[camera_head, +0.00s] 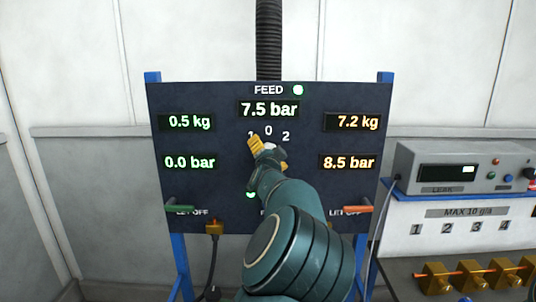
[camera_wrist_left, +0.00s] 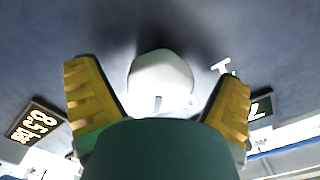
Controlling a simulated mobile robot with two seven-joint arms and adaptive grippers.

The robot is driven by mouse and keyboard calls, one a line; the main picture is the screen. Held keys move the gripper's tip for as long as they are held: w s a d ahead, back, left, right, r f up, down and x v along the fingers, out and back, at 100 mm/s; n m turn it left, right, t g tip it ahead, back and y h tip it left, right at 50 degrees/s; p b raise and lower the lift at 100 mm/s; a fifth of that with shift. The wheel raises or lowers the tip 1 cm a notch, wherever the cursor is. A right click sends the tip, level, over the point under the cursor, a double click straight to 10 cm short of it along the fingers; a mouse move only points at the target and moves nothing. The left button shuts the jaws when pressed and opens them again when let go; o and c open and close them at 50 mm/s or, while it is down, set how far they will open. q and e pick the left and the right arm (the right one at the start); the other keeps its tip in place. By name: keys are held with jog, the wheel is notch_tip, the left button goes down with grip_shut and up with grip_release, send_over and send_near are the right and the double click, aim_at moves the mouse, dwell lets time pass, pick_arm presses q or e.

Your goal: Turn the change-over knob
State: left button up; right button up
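The change-over knob (camera_head: 270,147) is a pale, rounded knob in the middle of the dark panel, under the digits 1, 0 and 2. In the left wrist view the knob (camera_wrist_left: 160,78) lies between my left gripper's two yellow fingers. My left gripper (camera_head: 267,145) is open, one finger on each side of the knob, with gaps showing. One finger partly covers the digit 1. A dark mark shows on the knob in the wrist view, but I cannot tell which digit the knob points at. My right gripper is not in view.
The panel (camera_head: 230,102) stands on blue posts, with a green lever (camera_head: 180,209) and an orange lever (camera_head: 358,209) at its lower corners. A grey instrument box (camera_head: 430,153) and brass fittings (camera_head: 470,279) are at the right. A black hose (camera_head: 268,40) rises behind the panel.

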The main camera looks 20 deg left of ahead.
pick_arm(q)
jog(key=shift+s, duration=0.1)
jog(key=v, duration=1.2)
